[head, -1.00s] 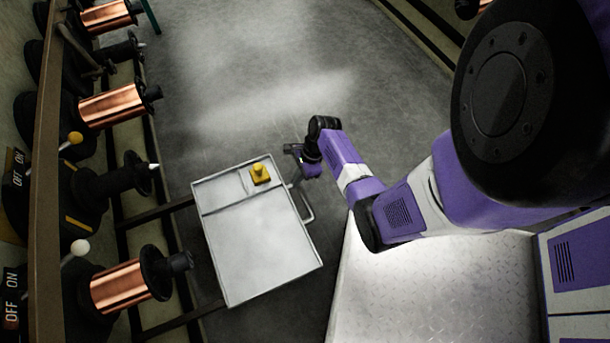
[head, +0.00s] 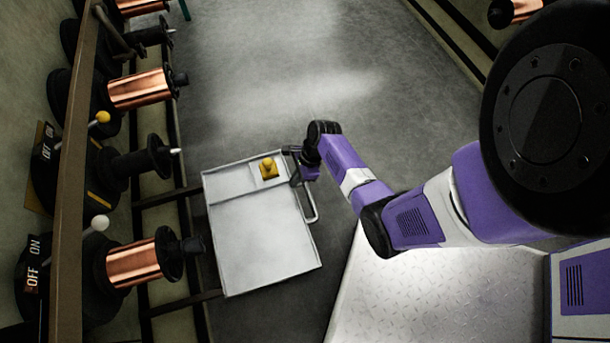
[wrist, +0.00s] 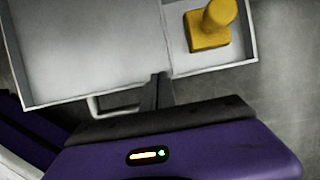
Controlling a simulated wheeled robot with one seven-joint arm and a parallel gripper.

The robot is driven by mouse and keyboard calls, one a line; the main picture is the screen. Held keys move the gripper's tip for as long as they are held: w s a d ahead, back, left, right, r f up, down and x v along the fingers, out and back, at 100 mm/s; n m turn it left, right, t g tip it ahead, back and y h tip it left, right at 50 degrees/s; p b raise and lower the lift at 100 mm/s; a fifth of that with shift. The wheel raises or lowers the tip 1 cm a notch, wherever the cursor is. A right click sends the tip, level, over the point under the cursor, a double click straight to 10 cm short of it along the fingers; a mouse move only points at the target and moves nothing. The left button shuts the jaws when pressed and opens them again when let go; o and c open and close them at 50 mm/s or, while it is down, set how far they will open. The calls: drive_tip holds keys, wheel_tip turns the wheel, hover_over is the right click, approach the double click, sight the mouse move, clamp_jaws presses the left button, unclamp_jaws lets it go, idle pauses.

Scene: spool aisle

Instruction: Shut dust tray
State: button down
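The dust tray (head: 262,240) is a shallow, pale grey, open-topped drawer standing out from the machine rack on the left. A divider splits it into a large empty part and a narrow part holding a yellow knobbed block (head: 268,169). A bar handle (head: 312,205) is on its right-hand front. In the wrist view the narrow dark fingers (wrist: 160,90) look together and meet the front wall (wrist: 90,96), beside the handle (wrist: 112,106). Nothing shows held between them.
Copper spools (head: 140,88) and dark spindles line the rack on the left. Two ON/OFF levers, one with a yellow knob (head: 103,117) and one with a white knob (head: 100,222), stand there. The grey floor (head: 270,80) beyond the tray is clear.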

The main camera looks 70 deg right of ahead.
drive_tip(key=b, duration=0.1)
approach(220, 210)
drive_tip(key=x, duration=0.5)
drive_tip(key=shift+a+r, duration=0.1)
drive_tip(key=shift+a, duration=0.05)
drive_tip(key=shift+s, duration=0.1)
